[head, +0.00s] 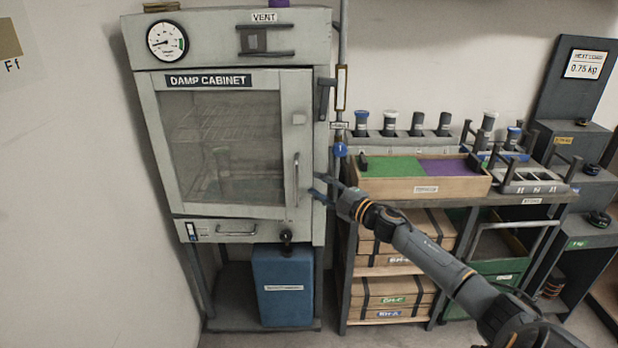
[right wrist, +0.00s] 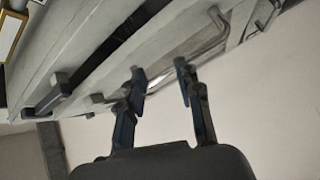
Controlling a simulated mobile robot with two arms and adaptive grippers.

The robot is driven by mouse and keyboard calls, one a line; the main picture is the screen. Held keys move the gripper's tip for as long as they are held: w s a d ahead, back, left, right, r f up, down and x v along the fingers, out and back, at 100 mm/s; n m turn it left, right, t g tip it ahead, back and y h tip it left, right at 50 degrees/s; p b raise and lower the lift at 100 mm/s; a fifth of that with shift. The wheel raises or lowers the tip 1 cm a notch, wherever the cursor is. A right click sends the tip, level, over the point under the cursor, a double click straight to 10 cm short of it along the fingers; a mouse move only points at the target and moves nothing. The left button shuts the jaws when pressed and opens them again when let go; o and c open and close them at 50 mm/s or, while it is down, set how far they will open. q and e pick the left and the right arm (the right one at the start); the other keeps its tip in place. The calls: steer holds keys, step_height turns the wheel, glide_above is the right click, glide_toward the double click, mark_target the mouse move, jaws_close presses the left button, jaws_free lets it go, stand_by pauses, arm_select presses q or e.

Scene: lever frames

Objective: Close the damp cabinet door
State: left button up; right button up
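The damp cabinet (head: 228,22) stands at the left in the head view. Its pale door (head: 297,110) has a window with wire shelves behind it and a vertical bar handle (head: 296,180) near its right edge. The door looks nearly flush with the body; a dark strip (right wrist: 118,45) runs between pale surfaces in the right wrist view, and I cannot tell whether it is a gap. My right gripper (head: 318,186) is open and empty, just right of the handle by the door's right edge. Its two fingers (right wrist: 160,72) are apart. My left gripper is out of view.
A dark latch lever (head: 324,98) sits on the cabinet's upper right side. A blue container (head: 283,285) stands below the cabinet. To the right is a bench with a green and purple tray (head: 425,187) and several bottles. Bare wall lies left.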

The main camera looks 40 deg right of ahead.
mark_target(296, 180)
steer(key=s+a+m+g+h, duration=0.4)
steer(key=a+m+h, duration=0.7)
steer(key=m, duration=1)
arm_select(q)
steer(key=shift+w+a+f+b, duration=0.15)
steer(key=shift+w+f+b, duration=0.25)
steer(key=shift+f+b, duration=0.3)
arm_select(e)
steer(key=shift+t, duration=0.6)
steer(key=x, duration=0.8)
steer(key=d+x, duration=0.1)
steer(key=x, duration=0.3)
steer(key=shift+d+r, duration=0.3)
steer(key=shift+r, duration=0.1)
jaws_close()
